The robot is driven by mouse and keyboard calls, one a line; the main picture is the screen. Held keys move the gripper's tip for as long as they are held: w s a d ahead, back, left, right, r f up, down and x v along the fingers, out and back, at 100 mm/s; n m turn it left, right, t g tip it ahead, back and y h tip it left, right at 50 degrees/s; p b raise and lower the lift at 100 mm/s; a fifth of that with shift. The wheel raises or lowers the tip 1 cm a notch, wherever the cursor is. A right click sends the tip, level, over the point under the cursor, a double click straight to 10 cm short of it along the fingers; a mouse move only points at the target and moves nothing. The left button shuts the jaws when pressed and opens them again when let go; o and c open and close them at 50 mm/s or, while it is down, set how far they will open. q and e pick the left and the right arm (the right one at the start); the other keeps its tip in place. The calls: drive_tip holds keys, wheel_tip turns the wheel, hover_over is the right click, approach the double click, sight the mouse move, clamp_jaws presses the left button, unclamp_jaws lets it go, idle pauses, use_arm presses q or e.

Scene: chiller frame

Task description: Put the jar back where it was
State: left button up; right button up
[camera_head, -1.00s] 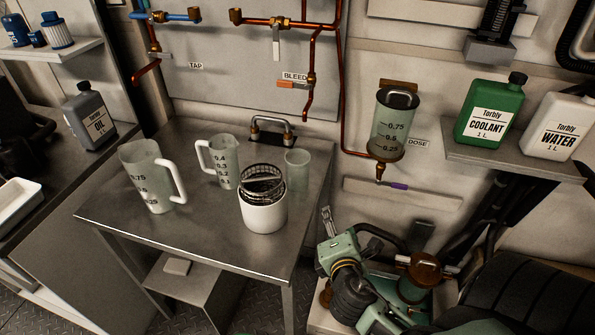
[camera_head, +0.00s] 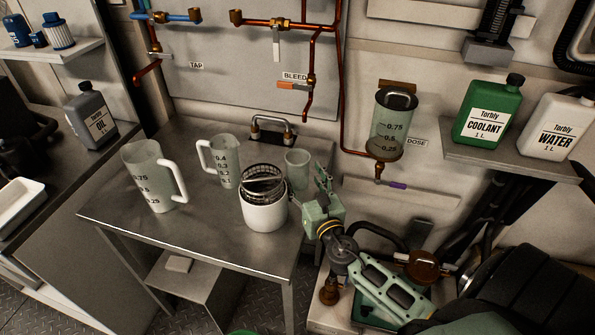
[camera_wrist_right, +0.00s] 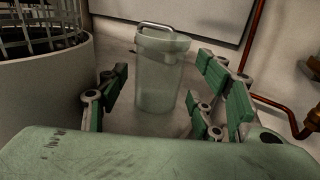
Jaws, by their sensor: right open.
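A translucent, handleless jar (camera_head: 298,170) stands upright on the metal table at its right back part. In the right wrist view the jar (camera_wrist_right: 158,85) stands ahead of my right gripper (camera_wrist_right: 167,95), between the lines of its green fingers. The fingers are spread and hold nothing. In the head view my right gripper (camera_head: 318,190) is low at the table's right edge, just right of and in front of the jar. I cannot tell whether a finger touches it. My left gripper is not in view.
A white pot (camera_head: 265,214) with a wire basket stands close left of the jar. Two handled measuring jugs (camera_head: 153,180) (camera_head: 226,165) stand further left. A metal hoop (camera_head: 272,125) is behind. The table (camera_head: 190,228) is clear at the front.

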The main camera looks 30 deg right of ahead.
sight(302, 175)
drive_tip(key=x, duration=0.5)
drive_tip(key=shift+w, duration=0.1)
drive_tip(key=shift+c, duration=0.7)
drive_tip(key=c, duration=0.9)
